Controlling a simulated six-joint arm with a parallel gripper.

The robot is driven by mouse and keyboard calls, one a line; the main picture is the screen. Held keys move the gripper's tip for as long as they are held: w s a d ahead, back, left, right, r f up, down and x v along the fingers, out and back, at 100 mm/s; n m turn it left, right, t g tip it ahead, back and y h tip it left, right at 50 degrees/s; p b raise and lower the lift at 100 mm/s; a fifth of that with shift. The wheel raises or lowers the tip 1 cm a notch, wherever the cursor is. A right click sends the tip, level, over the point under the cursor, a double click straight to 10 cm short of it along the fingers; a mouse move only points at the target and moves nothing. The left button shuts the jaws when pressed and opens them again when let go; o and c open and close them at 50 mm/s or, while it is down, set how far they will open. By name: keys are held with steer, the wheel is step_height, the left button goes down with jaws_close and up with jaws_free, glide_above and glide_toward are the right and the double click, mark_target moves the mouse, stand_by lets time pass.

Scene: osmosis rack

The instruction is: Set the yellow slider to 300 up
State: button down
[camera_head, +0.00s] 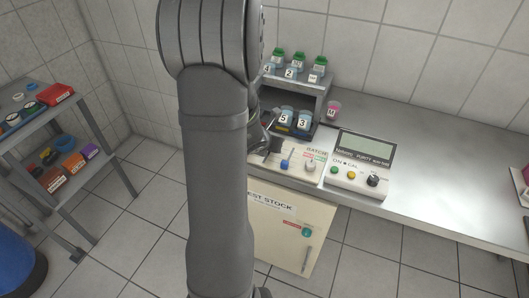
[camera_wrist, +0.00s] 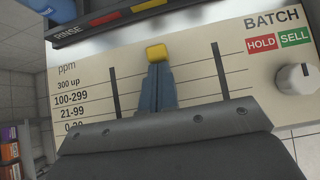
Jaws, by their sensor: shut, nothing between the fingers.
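The yellow slider (camera_wrist: 156,53) shows as a small block on the cream panel (camera_wrist: 192,50) in the wrist view. It appears near the top of the ppm scale, level with or above the "300 up" label (camera_wrist: 68,84); its exact mark is hard to tell because my fingers hide the track below. My gripper (camera_wrist: 156,68) is shut and empty, its tips right at the near, lower side of the yellow slider. I cannot tell whether they touch. In the head view my arm hides the yellow slider.
Dark slots (camera_wrist: 115,92) flank the yellow slider. A knob (camera_wrist: 297,77) and HOLD and SELL labels are at right. A rack (camera_head: 318,84) with several jars stands behind the panel.

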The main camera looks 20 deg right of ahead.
steer(key=shift+r, duration=0.1)
steer(key=shift+s+a, duration=0.15)
steer(key=shift+a, duration=0.05)
steer(key=shift+s+a, duration=1.1)
steer(key=v, duration=1)
steer(key=shift+s+a, duration=0.1)
steer(key=shift+s, duration=0.05)
